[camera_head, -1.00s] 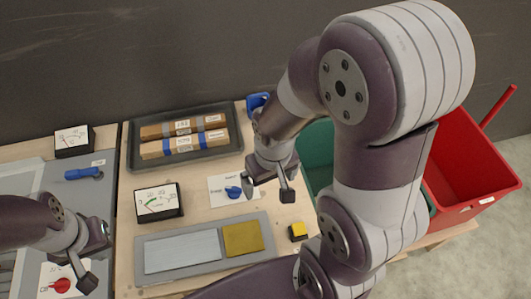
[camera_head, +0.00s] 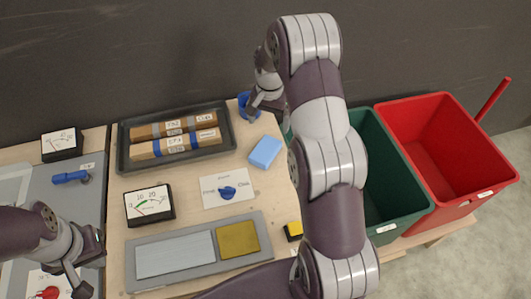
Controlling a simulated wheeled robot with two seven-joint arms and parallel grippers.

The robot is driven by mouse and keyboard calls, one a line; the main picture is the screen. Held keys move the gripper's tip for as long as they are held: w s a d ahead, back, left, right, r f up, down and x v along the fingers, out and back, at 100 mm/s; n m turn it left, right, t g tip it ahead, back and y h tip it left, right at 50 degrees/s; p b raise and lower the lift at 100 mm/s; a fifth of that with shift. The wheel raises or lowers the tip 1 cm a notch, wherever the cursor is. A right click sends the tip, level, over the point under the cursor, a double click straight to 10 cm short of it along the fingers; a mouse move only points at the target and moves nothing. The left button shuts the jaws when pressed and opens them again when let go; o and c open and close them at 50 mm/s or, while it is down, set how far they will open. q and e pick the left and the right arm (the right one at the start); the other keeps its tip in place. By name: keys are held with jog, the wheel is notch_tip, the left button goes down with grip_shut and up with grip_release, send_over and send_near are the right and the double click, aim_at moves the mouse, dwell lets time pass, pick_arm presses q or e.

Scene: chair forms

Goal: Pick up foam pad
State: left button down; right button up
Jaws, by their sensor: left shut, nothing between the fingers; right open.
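A light-blue block (camera_head: 265,151), which looks like the foam pad, lies on the wooden table right of the dark tray. My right gripper (camera_head: 267,109) is open and empty. It is just beyond the block at the back of the table, beside a blue cup (camera_head: 247,107), and apart from the block. My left gripper (camera_head: 91,262) is shut and empty at the lower left, over the grey panel and far from the block.
A dark tray (camera_head: 124,160) holds wrapped bars. A grey tray (camera_head: 262,222) holds silver and yellow plates. Meters, a blue knob card (camera_head: 228,192) and a small yellow-topped block (camera_head: 293,231) stand nearby. Green (camera_head: 385,150) and red (camera_head: 440,140) bins are at the right.

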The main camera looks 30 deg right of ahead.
aim_at(268, 145)
notch_tip(268, 145, down, 10)
jog(key=m+p, duration=0.2)
jog(key=p, duration=0.2)
jog(key=shift+w+f, duration=0.1)
jog(key=shift+f, duration=0.05)
jog(key=shift+w+f, duration=0.1)
jog(key=shift+f, duration=0.35)
jog(key=c, duration=1.2)
jog(key=shift+r, duration=0.1)
